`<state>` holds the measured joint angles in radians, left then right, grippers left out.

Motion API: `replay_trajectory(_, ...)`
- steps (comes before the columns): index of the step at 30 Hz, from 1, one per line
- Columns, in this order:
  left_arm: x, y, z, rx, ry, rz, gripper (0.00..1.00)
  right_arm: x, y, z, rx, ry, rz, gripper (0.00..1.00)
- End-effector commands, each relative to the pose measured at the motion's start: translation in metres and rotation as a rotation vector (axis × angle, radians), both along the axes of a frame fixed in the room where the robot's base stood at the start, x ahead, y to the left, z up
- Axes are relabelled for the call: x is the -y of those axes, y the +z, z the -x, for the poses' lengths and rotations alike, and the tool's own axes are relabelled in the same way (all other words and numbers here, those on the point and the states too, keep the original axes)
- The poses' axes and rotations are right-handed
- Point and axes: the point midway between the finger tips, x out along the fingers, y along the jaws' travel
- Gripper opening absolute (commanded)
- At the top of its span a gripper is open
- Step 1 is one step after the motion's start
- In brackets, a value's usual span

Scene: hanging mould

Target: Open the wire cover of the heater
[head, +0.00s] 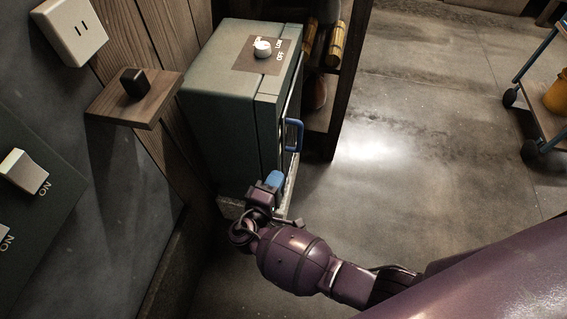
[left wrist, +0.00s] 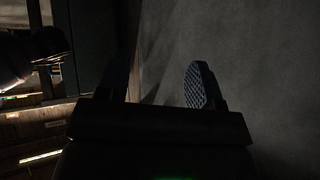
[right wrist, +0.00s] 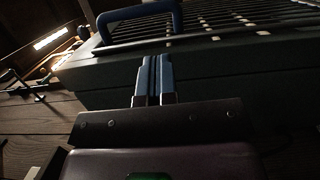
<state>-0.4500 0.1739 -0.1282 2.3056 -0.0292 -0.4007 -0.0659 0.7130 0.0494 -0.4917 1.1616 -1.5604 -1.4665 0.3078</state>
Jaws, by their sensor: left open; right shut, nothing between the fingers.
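The heater (head: 225,75) is a grey-green box with a knob (head: 262,47) on top. Its front, seen edge-on at the right, bears the wire cover with a blue handle (head: 294,135). In the right wrist view the handle (right wrist: 140,12) is a blue loop in front of the cover's bars (right wrist: 225,22). My right gripper (head: 273,180) is shut and empty, beside the heater's lower front edge, apart from the handle; its blue fingers (right wrist: 154,78) are together in its wrist view. My left gripper (left wrist: 160,82) is open and empty, seen only in its dark wrist view.
A small wooden shelf (head: 150,110) with a black item is on the wall left of the heater. A dark shelf (head: 320,118) stands close behind the heater's front side. A cart (head: 545,100) stands far right. The floor (head: 430,130) between is clear.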

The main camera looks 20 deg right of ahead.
Motion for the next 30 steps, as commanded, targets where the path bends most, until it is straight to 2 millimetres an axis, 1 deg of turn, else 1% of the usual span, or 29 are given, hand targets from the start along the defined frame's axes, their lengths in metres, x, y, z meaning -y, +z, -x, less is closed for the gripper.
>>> replay_trajectory(12, 0.001, -0.001, -0.002, 0.006, -0.011, -0.008, 0.61, 0.047, -0.001, -0.045, -0.002, -0.001, -0.001, 0.0)
replay_trajectory(16, 0.002, -0.002, -0.002, 0.007, -0.014, -0.01, 0.61, 0.058, 0.0, -0.056, -0.001, -0.001, -0.001, 0.0)
replay_trajectory(21, 0.002, -0.002, -0.002, 0.008, -0.016, -0.013, 0.61, 0.066, 0.0, -0.064, -0.002, -0.001, -0.002, 0.0)
replay_trajectory(30, 0.002, -0.001, -0.003, 0.01, -0.017, -0.013, 0.61, 0.067, 0.001, -0.066, -0.001, -0.001, -0.003, 0.0)
